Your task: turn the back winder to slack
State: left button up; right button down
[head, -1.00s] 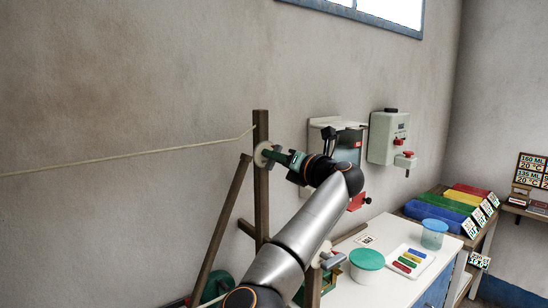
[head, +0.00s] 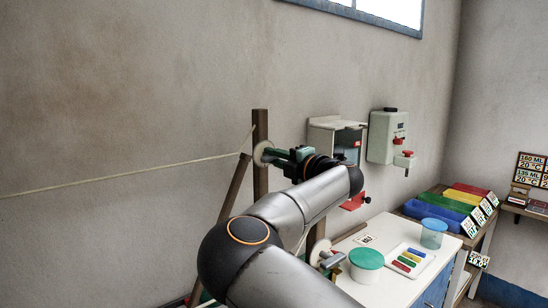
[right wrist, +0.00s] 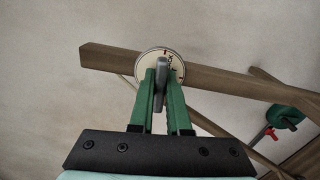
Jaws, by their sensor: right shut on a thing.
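The back winder (head: 261,150) is a pale disc on the upper part of a brown wooden post (head: 260,180). It also shows in the right wrist view as a round marked dial (right wrist: 149,59) with a grey handle (right wrist: 161,77) across its middle. My right gripper (head: 272,154) has its green fingers shut on that handle, one finger on each side. A pale line (head: 120,178) runs from the left edge to the post and bends up steeply just before it. My left gripper is not in view.
A second pale winder disc (head: 319,252) with a grey handle sits on a nearer post. A white-topped table (head: 385,288) holds a green-lidded tub (head: 366,259), a blue-lidded jar (head: 434,234) and a tray of coloured bars (head: 409,255). Wall boxes (head: 388,137) hang behind.

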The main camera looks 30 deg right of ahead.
jog(key=shift+m, duration=0.5)
jog(key=shift+f, duration=0.1)
jog(key=c, duration=0.9)
grip_release()
jog(key=shift+s, duration=0.15)
jog(key=s+b, duration=0.1)
jog(key=s, duration=0.3)
jog(key=s+b, duration=0.1)
jog(key=s, duration=0.3)
jog(key=s+d+b, duration=0.1)
jog(key=s, duration=0.3)
jog(key=shift+s, duration=0.1)
